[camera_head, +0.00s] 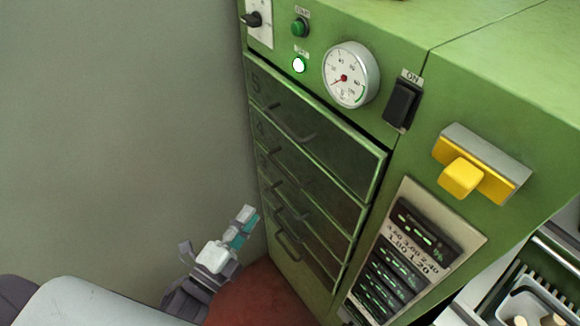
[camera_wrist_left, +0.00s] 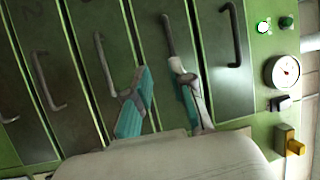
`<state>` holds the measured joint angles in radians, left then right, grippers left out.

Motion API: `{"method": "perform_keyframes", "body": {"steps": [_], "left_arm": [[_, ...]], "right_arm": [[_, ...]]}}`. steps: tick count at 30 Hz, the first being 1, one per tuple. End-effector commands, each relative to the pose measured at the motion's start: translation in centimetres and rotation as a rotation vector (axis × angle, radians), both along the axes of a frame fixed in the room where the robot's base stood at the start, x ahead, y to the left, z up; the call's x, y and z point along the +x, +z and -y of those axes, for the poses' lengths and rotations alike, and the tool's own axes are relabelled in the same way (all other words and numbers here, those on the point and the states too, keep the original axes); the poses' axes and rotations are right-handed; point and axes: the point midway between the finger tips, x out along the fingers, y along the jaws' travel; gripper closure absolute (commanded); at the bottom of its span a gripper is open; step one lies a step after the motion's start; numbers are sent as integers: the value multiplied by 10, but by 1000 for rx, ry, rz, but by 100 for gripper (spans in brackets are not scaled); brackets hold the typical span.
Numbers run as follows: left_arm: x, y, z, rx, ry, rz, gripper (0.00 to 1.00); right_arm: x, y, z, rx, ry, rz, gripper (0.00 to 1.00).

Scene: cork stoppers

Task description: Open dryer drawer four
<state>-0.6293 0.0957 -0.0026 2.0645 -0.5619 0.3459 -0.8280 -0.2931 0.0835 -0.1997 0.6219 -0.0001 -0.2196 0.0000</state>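The green dryer's drawer four (camera_head: 318,188) is the second drawer from the top, under the drawer labelled 5 (camera_head: 335,140), and looks shut. Its dark bar handle (camera_head: 288,168) shows on the front; in the left wrist view, which is turned sideways, this handle (camera_wrist_left: 168,34) is second from the gauge side. My left gripper (camera_head: 249,220) is in front of the lower left of the drawer stack. In the left wrist view its two teal-padded fingers (camera_wrist_left: 160,78) are apart, with the end of drawer four's handle beyond the gap. Nothing is between them. My right gripper is not in view.
Lower drawers with similar handles (camera_head: 288,245) look shut. A gauge (camera_head: 351,75), a black switch (camera_head: 402,103) and a yellow knob (camera_head: 461,178) are on the dryer. A grey wall (camera_head: 120,120) stands to the left. A rack (camera_head: 530,300) is at lower right.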

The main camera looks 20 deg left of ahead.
Motion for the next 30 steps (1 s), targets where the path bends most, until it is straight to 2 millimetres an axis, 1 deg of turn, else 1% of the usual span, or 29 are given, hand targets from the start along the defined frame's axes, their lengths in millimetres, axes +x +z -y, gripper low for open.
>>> {"method": "perform_keyframes", "body": {"steps": [1,3,5,8,12,18,21,25,30], "left_arm": [[-1,8,1,17,-4,24,78],[1,15,2,30,-6,42,78],[6,18,4,31,-6,46,78],[20,22,8,28,-7,46,78],[48,28,15,27,-6,45,78],[89,34,26,26,-6,42,78],[105,36,31,26,-5,41,78],[120,37,35,25,-5,40,78],[129,38,37,25,-5,39,78]], "right_arm": [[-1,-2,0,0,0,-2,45],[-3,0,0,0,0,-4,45],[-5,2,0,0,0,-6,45],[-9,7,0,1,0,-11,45],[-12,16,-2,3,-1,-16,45],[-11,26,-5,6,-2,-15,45],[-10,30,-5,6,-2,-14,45],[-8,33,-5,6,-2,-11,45],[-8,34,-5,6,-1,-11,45]]}}
